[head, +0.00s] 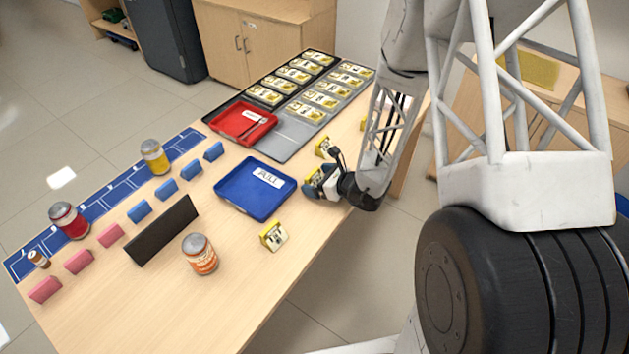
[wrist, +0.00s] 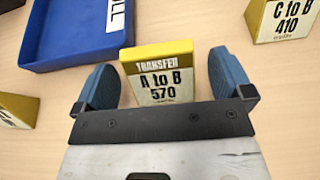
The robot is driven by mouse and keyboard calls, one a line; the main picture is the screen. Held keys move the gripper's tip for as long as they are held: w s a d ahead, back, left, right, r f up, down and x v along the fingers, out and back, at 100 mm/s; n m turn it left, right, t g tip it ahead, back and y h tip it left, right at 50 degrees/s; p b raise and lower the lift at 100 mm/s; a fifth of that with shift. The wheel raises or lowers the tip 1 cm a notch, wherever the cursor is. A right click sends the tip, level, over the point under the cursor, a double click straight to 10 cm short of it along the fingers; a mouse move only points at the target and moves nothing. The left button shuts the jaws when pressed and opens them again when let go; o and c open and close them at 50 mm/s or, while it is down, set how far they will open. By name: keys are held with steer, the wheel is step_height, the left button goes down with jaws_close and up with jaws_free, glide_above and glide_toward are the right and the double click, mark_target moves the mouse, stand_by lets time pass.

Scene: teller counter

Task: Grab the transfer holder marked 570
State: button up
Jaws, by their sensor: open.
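The transfer holder marked 570 (wrist: 160,76) is a yellow block with a white face reading "TRANSFER A to B 570". In the wrist view it stands between the two blue fingers of my gripper (wrist: 166,84), which are open with a gap on each side of it. In the head view my gripper (head: 318,186) is low over the table, right of the blue tray, and largely hides this holder. Another holder, marked "C to B 410" (wrist: 286,20), is at the upper right of the wrist view. A further yellow holder (head: 274,236) stands nearer the front edge.
The blue tray (head: 228,203) with a white label lies close left of my gripper. Behind it are a red tray (head: 222,122) and racks of yellow-and-white cards. A can (head: 199,258), a dark upright panel (head: 160,232) and small pink and blue blocks stand on the left.

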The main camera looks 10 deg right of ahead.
mark_target(315, 180)
steer(key=shift+w+a+f, duration=0.3)
steer(key=shift+w+a, duration=0.15)
steer(key=shift+a, duration=0.05)
steer(key=c, duration=1)
steer(key=shift+r, duration=0.15)
steer(key=shift+r, duration=1.05)
steer(key=shift+s+d+r, duration=0.1)
steer(key=shift+s+r, duration=0.35)
steer(key=shift+r, duration=0.2)
steer(key=s, duration=0.5)
steer(key=s+d+r, duration=0.1)
steer(key=s, duration=0.9)
steer(key=shift+d+r, duration=0.15)
steer(key=shift+d, duration=0.05)
